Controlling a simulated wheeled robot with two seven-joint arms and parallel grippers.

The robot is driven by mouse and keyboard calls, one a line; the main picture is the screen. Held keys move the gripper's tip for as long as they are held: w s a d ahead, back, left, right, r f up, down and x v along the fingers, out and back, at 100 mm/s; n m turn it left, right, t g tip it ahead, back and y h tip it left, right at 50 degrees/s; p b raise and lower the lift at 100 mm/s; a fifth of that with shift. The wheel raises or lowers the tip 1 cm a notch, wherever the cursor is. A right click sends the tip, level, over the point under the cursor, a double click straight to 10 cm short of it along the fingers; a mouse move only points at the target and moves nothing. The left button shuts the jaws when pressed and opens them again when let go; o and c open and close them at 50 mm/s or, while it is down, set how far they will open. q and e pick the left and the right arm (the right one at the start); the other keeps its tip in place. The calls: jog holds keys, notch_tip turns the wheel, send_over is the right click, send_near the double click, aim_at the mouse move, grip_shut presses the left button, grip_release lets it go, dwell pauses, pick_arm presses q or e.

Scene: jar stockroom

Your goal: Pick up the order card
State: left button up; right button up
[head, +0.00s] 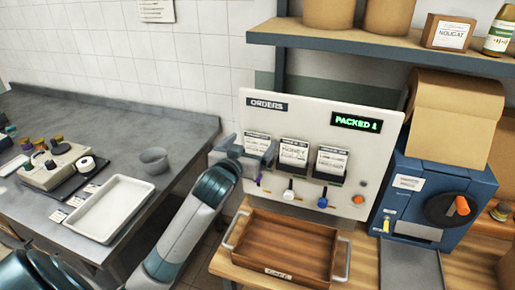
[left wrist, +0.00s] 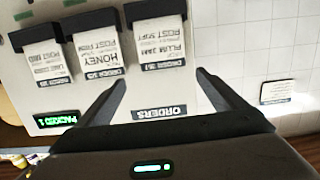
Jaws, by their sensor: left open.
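Three white order cards hang in dark clips on the white orders panel (head: 325,112). In the head view they are the left card (head: 257,143), the middle card (head: 294,152) and the right card (head: 331,160). The left wrist view shows them upside down: the plum jam card (left wrist: 161,42), the honey card (left wrist: 100,48) and a third card (left wrist: 46,60). My left gripper (head: 262,158) is open and empty by the left card. In the wrist view its fingers (left wrist: 162,92) point at the panel, below the plum jam card in the picture. My right gripper is out of view.
A wooden tray (head: 244,236) with handles stands below the panel. Coloured knobs (head: 288,194) stick out under the cards. A blue machine (head: 440,190) stands at right, a shelf (head: 350,38) above. A white tray (head: 108,208) and grey bowl (head: 154,160) are on the left counter.

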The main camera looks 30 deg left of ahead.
aim_at(257, 134)
pick_arm(q)
jog(key=p+x, duration=0.1)
jog(key=x, duration=0.1)
jog(key=p+x, duration=0.1)
jog(key=x, duration=0.1)
jog(key=shift+s+a+f, duration=0.1)
jog(key=shift+a, duration=0.3)
jog(key=shift+w+f+p, duration=0.25)
jog(key=shift+w+p, duration=0.1)
jog(key=shift+w, duration=0.15)
jog(key=shift+s+a, duration=0.1)
jog(key=c, duration=1.4)
jog(key=shift+r, duration=0.2)
